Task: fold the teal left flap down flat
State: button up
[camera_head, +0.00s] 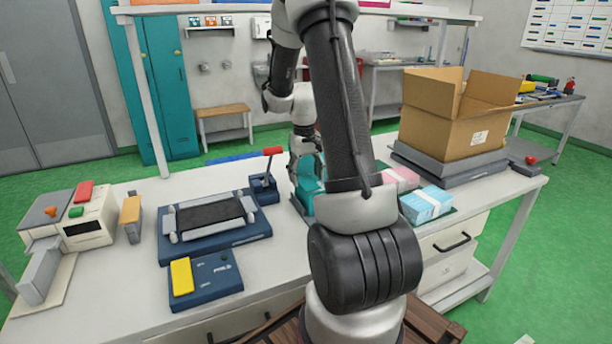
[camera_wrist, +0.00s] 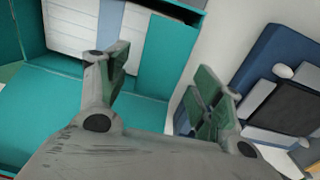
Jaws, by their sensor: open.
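A teal box (camera_head: 307,203) stands on the worktable, mostly hidden behind my arm in the head view. In the wrist view, broad teal panels show at the lower left (camera_wrist: 45,120) and between my fingers (camera_wrist: 165,58). White pleated contents (camera_wrist: 72,28) with a light blue strip lie beside them. I cannot tell for certain which panel is the left flap, or its angle. My gripper (camera_wrist: 163,65) is open, its fingers spread over the teal panels with nothing clearly held. In the head view my gripper (camera_head: 305,152) is at the box's far side, partly hidden.
A dark blue press-like device (camera_head: 215,245) stands on the table left of the box. Pink (camera_head: 400,178) and light blue (camera_head: 427,203) packs lie to the right. An open cardboard carton (camera_head: 450,125) stands at the back right. White tabletop is bare between device and box.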

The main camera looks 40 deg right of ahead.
aim_at(307, 181)
jog(key=shift+f, duration=0.1)
jog(key=c, duration=1.1)
jog(key=shift+d+f+y, duration=0.1)
jog(key=shift+y, duration=0.2)
jog(key=shift+o, duration=0.2)
jog(key=o, duration=1.1)
jog(key=shift+c, duration=0.2)
notch_tip(307, 181, up, 12)
